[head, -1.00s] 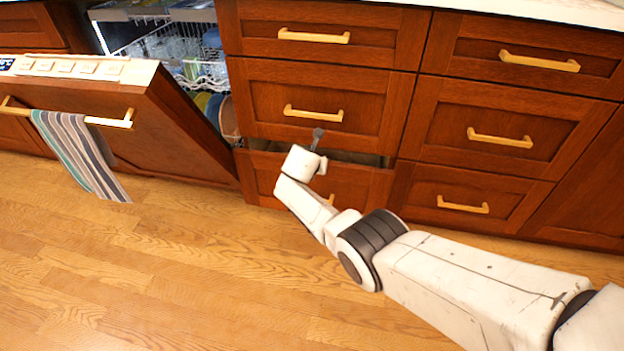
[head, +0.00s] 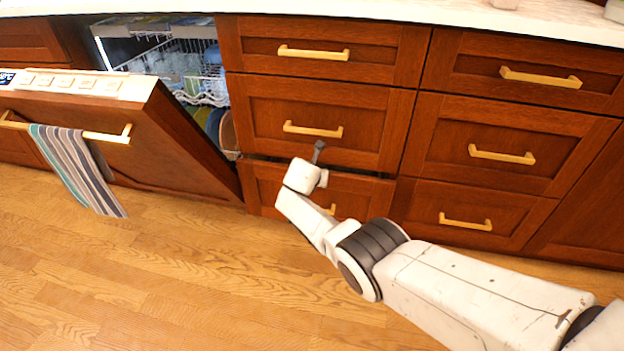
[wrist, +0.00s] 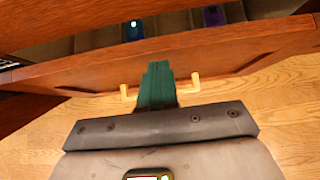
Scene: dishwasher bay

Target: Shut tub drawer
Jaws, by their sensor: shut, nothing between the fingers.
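The tub drawer (head: 350,195) is the bottom wooden drawer of the middle stack, with a gold bar handle (head: 330,209) partly hidden by my arm. A thin dark gap shows above its front, so it stands slightly open. The wrist view shows its front (wrist: 75,75) and the handle (wrist: 195,84). Behind the front lie a blue item (wrist: 135,30) and a purple item (wrist: 213,16), only partly visible. My gripper (head: 319,146) is shut and empty at the drawer front's upper edge. Its teal fingers (wrist: 157,72) overlap the front; contact cannot be told.
The dishwasher door (head: 120,135) hangs open at the left, with a striped towel (head: 75,165) on its handle. A dish rack (head: 200,95) shows behind it. The middle drawer (head: 265,110) above and the right-hand drawers (head: 465,215) are closed. The wooden floor (head: 150,280) is clear.

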